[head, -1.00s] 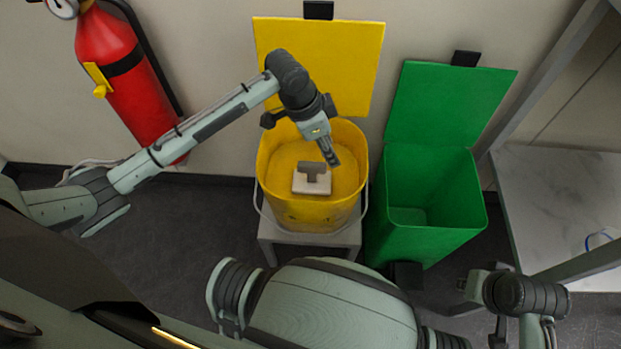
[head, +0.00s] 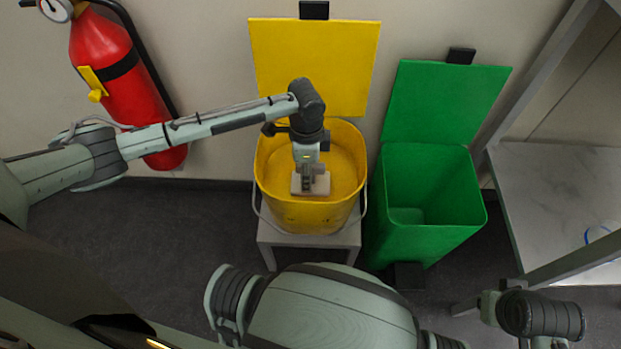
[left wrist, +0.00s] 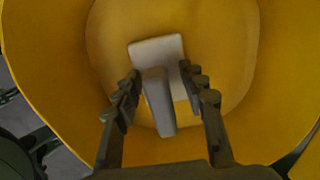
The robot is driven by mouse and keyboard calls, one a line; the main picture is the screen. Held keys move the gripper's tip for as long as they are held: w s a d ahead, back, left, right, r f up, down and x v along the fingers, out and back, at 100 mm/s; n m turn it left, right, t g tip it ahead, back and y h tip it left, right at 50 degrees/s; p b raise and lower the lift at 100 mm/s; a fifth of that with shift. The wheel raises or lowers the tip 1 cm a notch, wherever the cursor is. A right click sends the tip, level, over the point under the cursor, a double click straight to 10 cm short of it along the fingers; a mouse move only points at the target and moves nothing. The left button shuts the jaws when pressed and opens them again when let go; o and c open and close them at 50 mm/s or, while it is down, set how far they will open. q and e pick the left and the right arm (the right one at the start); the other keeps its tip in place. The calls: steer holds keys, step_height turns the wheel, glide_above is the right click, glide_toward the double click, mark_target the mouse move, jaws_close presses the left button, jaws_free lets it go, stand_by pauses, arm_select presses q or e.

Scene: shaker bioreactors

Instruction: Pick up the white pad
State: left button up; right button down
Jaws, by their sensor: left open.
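The white pad (head: 322,185) lies inside the round yellow bucket (head: 311,214), with a grey T-shaped handle on top. In the left wrist view the pad (left wrist: 160,50) lies at the bucket's bottom and its grey handle (left wrist: 158,103) stands up toward the camera. My left gripper (head: 307,180) reaches down into the bucket over the pad and partly hides it. In the left wrist view its open fingers (left wrist: 160,88) stand on either side of the handle, with gaps between. My right arm shows at the lower right, but its gripper fingers cannot be made out.
A red fire extinguisher (head: 120,80) hangs at the left. A marble-topped table (head: 560,200) is at the right.

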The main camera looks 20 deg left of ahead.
arm_select(q)
steer(key=shift+f, duration=0.1)
jaws_close()
arm_select(e)
steer(key=shift+r, duration=0.15)
